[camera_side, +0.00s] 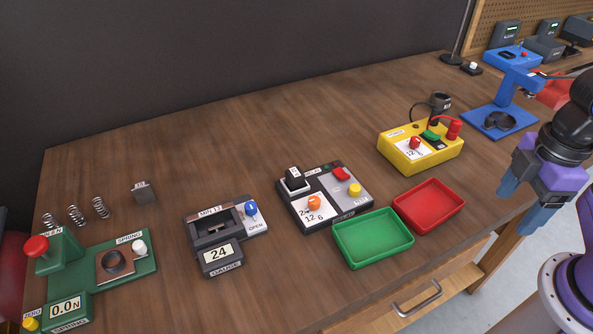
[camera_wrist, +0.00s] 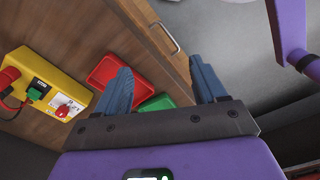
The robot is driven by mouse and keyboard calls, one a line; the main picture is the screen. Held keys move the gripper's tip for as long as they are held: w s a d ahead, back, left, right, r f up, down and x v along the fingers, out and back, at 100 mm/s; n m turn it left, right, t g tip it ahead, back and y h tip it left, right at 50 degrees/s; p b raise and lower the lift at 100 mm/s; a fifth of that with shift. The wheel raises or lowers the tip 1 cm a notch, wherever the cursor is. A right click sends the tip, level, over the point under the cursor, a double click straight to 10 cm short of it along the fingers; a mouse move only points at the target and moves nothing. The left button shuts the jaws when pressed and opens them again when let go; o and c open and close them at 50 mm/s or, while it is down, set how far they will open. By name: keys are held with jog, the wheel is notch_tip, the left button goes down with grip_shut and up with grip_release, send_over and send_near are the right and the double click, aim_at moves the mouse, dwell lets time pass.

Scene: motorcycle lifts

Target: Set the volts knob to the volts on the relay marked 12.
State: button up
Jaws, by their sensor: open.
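An orange knob (camera_side: 313,203) sits on a white dial plate printed 24, 12 and 6, on a black-and-grey tester in the middle of the table. Its exact pointing is too small to tell. A small black block with a pale label (camera_side: 294,176), possibly the relay, stands upright at that tester's back left; its print is unreadable. I cannot make out a mark 12 on any relay. My gripper (camera_side: 522,200) hangs beyond the table's right front edge, open and empty, far from the knob. Its two blue fingers (camera_wrist: 162,88) are spread in the wrist view.
Green (camera_side: 373,238) and red (camera_side: 428,205) trays lie in front. A yellow box (camera_side: 420,147) with a red knob stands behind. A gauge (camera_side: 221,254) reading 24 is left.

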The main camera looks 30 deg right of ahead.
jog(key=shift+w+a+r, duration=0.1)
jog(key=shift+w+a, duration=0.15)
jog(key=shift+c, duration=1.2)
notch_tip(320, 180, up, 9)
jog(key=m, duration=1.6)
send_over(314, 199)
notch_tip(314, 199, down, 17)
grip_shut()
